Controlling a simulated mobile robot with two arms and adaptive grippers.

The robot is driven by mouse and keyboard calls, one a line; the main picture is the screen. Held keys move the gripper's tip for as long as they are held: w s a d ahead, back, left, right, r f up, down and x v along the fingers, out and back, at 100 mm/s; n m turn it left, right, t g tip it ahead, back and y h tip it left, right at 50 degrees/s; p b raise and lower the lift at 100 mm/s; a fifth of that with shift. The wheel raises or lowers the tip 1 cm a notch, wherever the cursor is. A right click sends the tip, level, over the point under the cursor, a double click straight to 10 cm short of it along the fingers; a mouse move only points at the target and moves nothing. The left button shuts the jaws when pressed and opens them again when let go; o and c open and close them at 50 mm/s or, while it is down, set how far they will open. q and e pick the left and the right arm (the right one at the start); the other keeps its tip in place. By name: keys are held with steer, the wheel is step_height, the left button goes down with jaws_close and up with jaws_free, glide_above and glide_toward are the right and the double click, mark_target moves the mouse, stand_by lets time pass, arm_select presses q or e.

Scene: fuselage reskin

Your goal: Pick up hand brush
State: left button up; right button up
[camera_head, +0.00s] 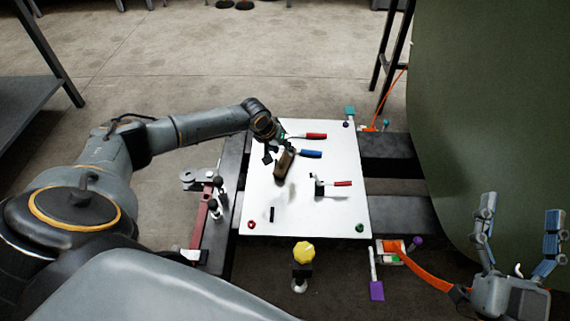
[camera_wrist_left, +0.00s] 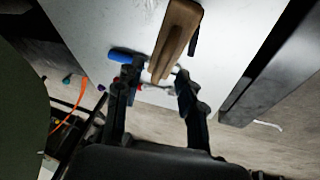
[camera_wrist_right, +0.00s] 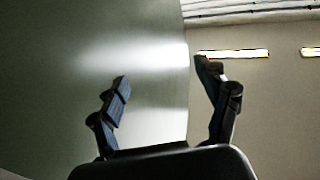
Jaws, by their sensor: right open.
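The hand brush, a brown wooden piece (camera_head: 284,166), lies on the white board (camera_head: 310,218). My left gripper (camera_head: 276,150) is over the far end of the brush. In the left wrist view the brush (camera_wrist_left: 180,30) points its narrow end between the spread fingers of my left gripper (camera_wrist_left: 157,72). Those fingers look apart, with a gap on each side; contact cannot be made out. The brush's underside is hidden. My right gripper (camera_head: 521,214) is open and empty at the right, in front of the green fuselage panel; it also shows open in the right wrist view (camera_wrist_right: 165,76).
A blue-handled tool (camera_head: 310,153) lies close beside the brush. Red-handled tools (camera_head: 316,136) lie behind it and at the right (camera_head: 342,184). A yellow-topped item (camera_head: 303,252) stands before the board. The green fuselage panel (camera_head: 485,100) rises at the right.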

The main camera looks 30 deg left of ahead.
arm_select(q)
steer(key=shift+b+x, duration=0.35)
steer(key=shift+x, duration=0.55)
arm_select(e)
steer(key=shift+s+r+t+y, duration=0.15)
steer(key=shift+s+r+t, duration=0.5)
steer(key=shift+r, duration=0.3)
steer(key=shift+s+r+t+y, duration=0.15)
steer(key=shift+s+r+t, duration=0.4)
steer(key=shift+r+t, duration=0.3)
arm_select(q)
jaws_close()
